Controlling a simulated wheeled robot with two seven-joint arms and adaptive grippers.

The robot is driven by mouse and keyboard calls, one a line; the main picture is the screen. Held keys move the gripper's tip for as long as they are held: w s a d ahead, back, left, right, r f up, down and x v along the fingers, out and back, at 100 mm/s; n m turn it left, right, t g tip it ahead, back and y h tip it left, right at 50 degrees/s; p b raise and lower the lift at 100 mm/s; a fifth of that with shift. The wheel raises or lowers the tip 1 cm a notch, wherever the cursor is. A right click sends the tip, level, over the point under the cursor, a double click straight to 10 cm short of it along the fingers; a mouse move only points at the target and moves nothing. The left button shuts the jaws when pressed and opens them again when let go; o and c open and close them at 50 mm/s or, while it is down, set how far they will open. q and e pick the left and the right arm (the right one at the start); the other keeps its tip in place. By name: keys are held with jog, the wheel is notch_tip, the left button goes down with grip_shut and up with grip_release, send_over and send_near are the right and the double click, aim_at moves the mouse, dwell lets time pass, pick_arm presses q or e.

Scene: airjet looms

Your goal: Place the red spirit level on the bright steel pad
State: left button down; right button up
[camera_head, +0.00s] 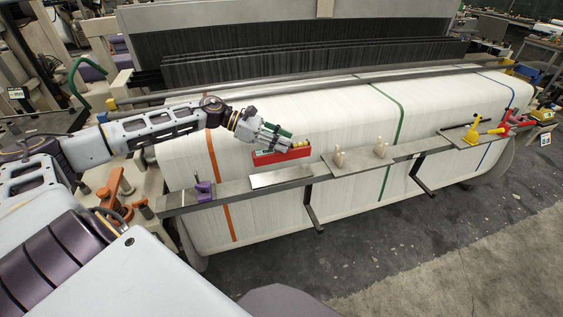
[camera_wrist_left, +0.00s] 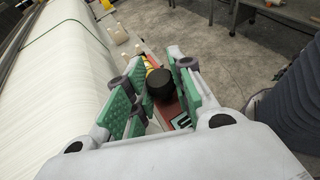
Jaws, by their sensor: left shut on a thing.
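The red spirit level (camera_head: 282,157) is held by my left gripper (camera_head: 288,141) in front of the white warp beam. It also shows in the wrist view (camera_wrist_left: 181,122) between the green-padded fingers (camera_wrist_left: 158,95), with a black knob on it. My left gripper is shut on it. The bright steel pad (camera_head: 281,177) lies bare on the grey rail. In the head view the level appears just above and behind the pad, apart from it; the exact height is hard to tell. My right gripper is not in view.
On the rail (camera_head: 231,189) stand a purple clamp (camera_head: 203,190) at left and several beige pegs (camera_head: 340,157) right of the pad. Yellow (camera_head: 473,132) and red (camera_head: 515,118) tools sit at the far right end. Floor in front is clear.

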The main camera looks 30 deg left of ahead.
aim_at(281, 158)
pick_arm(q)
jog(key=shift+f, duration=1.9)
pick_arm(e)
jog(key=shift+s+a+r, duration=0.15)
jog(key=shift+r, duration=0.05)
pick_arm(q)
jog(key=shift+f+p, duration=0.3)
jog(key=shift+f, duration=1.55)
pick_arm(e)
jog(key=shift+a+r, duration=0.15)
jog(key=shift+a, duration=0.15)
pick_arm(q)
jog(key=shift+f, duration=0.1)
jog(key=c, duration=1.2)
grip_release()
jog(key=shift+c, duration=0.2)
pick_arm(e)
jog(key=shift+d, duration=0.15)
